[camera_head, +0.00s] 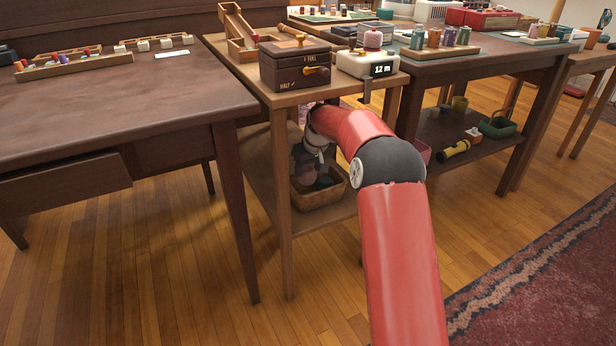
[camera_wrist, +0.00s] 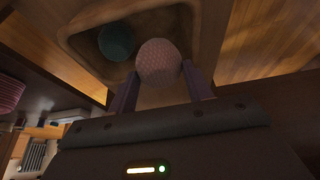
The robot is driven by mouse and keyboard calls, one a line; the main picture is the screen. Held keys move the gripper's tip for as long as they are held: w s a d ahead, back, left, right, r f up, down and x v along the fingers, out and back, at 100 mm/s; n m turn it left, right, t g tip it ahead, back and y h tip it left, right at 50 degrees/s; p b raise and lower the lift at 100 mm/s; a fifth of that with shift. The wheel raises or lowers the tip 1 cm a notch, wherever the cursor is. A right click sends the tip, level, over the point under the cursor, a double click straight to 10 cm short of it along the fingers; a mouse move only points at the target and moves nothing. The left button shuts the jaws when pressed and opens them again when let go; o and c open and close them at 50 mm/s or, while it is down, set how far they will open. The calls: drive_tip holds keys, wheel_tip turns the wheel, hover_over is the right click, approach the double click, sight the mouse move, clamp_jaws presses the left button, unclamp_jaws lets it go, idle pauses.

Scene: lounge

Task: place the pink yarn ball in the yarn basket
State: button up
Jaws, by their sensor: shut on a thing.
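The pink yarn ball (camera_wrist: 158,60) is between the two fingers of my gripper (camera_wrist: 160,72) in the wrist view, and the gripper is shut on it. Behind the ball lies the yarn basket (camera_wrist: 182,20), a tan box with rounded corners, with a dark teal ball (camera_wrist: 116,42) inside. In the head view the basket (camera_head: 322,199) stands on the lower shelf of the small wooden table. My gripper (camera_head: 305,172) is over the basket there, dim and partly hidden by the arm. I cannot tell how far the pink ball is above the basket floor.
The small table's top (camera_head: 285,97) lies above the shelf, and its front leg (camera_head: 283,200) stands left of my arm. A brown box (camera_head: 290,68) and a white scale (camera_head: 366,64) stand on top. A yellow flashlight (camera_head: 453,151) and green basket (camera_head: 497,127) lie on the right shelf.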

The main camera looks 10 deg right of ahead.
sight(308, 179)
drive_tip(key=shift+w+f+b, duration=0.1)
drive_tip(key=shift+f+b, duration=0.4)
drive_tip(key=shift+f, duration=1.25)
drive_tip(key=shift+f, duration=0.15)
drive_tip(key=shift+f, duration=0.5)
drive_tip(key=o, duration=0.8)
